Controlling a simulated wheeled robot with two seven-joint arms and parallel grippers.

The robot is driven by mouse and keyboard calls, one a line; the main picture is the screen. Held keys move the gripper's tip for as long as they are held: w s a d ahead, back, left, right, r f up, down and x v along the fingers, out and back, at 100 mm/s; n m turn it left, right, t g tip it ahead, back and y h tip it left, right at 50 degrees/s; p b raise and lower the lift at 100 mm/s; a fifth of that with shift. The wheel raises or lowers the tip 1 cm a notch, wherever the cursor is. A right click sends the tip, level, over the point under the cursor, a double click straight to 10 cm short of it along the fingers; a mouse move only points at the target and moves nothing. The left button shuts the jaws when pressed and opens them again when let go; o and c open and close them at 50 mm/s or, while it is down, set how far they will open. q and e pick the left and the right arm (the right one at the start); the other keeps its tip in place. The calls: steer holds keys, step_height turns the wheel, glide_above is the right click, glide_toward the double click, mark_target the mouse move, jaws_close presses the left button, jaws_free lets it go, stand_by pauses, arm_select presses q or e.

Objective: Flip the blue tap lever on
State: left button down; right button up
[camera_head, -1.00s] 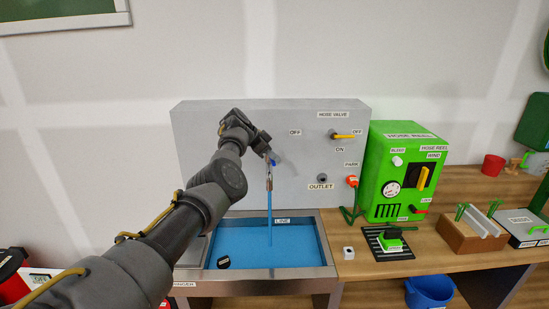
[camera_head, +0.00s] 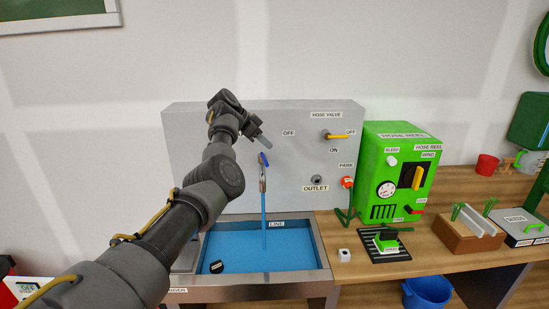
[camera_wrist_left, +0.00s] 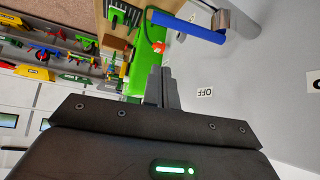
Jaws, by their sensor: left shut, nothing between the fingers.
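The blue tap lever (camera_head: 264,159) sits on top of the metal tap (camera_head: 262,181) over the sink and leans slightly up and left. A blue stream runs from the spout down into the sink basin (camera_head: 318,262). In the left wrist view the lever (camera_wrist_left: 188,27) is a blue bar joined to the metal tap body (camera_wrist_left: 236,18). My left gripper (camera_head: 266,144) is shut and empty, just above the lever and apart from it. Its closed fingers also show in the left wrist view (camera_wrist_left: 160,78), below the lever in the picture. My right gripper is out of view.
The grey panel (camera_head: 200,130) stands behind the tap, with a yellow hose valve lever (camera_head: 338,136) and an outlet (camera_head: 316,180). A green hose reel box (camera_head: 398,150) stands to the right. A small black piece (camera_head: 216,267) lies in the basin.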

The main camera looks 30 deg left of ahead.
arm_select(q)
steer(key=b+v, duration=0.1)
steer(key=v, duration=0.2)
steer(key=shift+a+r, duration=0.1)
steer(key=shift+a, duration=0.05)
steer(key=shift+s+a, duration=0.1)
stand_by(0.4)
